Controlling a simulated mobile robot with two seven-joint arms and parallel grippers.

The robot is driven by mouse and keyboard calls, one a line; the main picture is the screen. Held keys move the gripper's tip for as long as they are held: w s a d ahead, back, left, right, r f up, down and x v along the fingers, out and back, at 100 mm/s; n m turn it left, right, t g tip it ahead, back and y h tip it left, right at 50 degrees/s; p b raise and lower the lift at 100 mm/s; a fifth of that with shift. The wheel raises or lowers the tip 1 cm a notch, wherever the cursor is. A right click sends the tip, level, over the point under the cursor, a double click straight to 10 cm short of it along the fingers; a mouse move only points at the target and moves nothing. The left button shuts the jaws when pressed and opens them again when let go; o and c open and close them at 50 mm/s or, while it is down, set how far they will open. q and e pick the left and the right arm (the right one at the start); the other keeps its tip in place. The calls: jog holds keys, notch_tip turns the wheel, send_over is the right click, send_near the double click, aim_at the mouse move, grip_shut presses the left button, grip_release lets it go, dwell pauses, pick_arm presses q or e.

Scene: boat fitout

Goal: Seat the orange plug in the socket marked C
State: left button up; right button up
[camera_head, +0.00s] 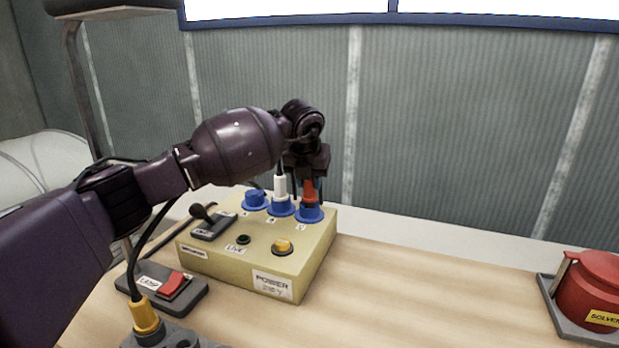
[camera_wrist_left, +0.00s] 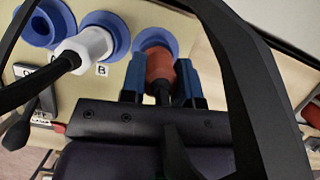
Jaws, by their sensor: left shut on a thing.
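The orange plug (camera_head: 309,191) stands at the blue socket C (camera_head: 309,213), the rightmost socket on the cream power box (camera_head: 258,262). In the left wrist view the orange plug (camera_wrist_left: 160,68) meets the blue socket ring (camera_wrist_left: 157,40); I cannot tell how deep it sits. My left gripper (camera_head: 308,182) comes from above, and its blue fingertips (camera_wrist_left: 160,82) are shut on either side of the plug. A white plug (camera_head: 280,186) sits in the middle socket (camera_head: 281,207), marked B in the left wrist view. My right gripper is not in view.
The left socket (camera_head: 255,200) is empty. The box carries a black lever switch (camera_head: 209,222) and a yellow button (camera_head: 282,246). A red-switch unit (camera_head: 172,287) and a yellow plug (camera_head: 145,317) lie at front left. A red solvent can (camera_head: 590,290) stands far right; the table between is clear.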

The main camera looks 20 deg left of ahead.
pick_arm(q)
jog(key=shift+f, duration=0.5)
dwell(0.3)
jog(key=o, duration=1)
jog(key=shift+o, duration=0.2)
jog(key=shift+r, duration=0.1)
jog(key=p+v, duration=0.2)
jog(key=v, duration=0.8)
jog(key=shift+s+r, duration=0.2)
jog(key=shift+r, duration=0.05)
